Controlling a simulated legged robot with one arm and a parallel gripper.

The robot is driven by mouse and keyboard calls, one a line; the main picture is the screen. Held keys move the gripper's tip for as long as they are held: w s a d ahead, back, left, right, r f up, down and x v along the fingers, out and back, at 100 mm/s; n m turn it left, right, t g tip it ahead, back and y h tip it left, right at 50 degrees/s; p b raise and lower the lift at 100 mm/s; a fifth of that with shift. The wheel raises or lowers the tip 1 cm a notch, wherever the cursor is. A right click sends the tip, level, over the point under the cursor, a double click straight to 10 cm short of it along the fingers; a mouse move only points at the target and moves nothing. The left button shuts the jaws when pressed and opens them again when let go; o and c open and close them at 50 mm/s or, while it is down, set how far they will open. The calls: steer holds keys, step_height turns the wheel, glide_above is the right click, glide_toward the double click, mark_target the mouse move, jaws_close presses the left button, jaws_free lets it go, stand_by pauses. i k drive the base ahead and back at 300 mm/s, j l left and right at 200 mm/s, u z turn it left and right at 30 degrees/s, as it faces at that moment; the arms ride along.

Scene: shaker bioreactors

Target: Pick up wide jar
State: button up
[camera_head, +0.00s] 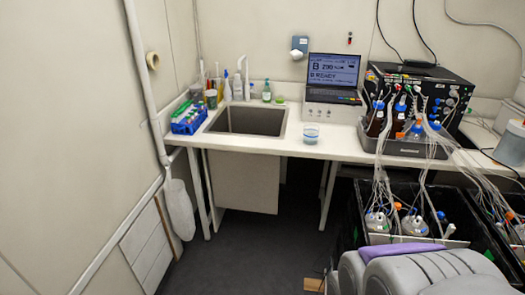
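A short, wide clear jar (311,134) with a bluish tint low inside stands upright on the white counter (290,148), near its front edge. It is just right of the sink and in front of the white instrument. Nothing touches it that I can see. I do not see my gripper in this view, so its distance from the jar cannot be told.
The sink (248,121) lies left of the jar, with bottles and a blue rack (189,120) beyond. A laptop-like screen (333,70) stands behind it. A tray of tubed bottles (405,147) is to the right. Dark floor (255,245) is open in front.

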mark_target(311, 133)
steer(key=i+j, duration=0.2)
steer(key=i+j+u, duration=0.1)
steer(key=i, duration=0.35)
steer(key=i+j+z, duration=0.15)
steer(key=i+z, duration=0.2)
steer(key=i, duration=0.2)
steer(key=i+j+z, duration=0.75)
steer(key=i, duration=0.25)
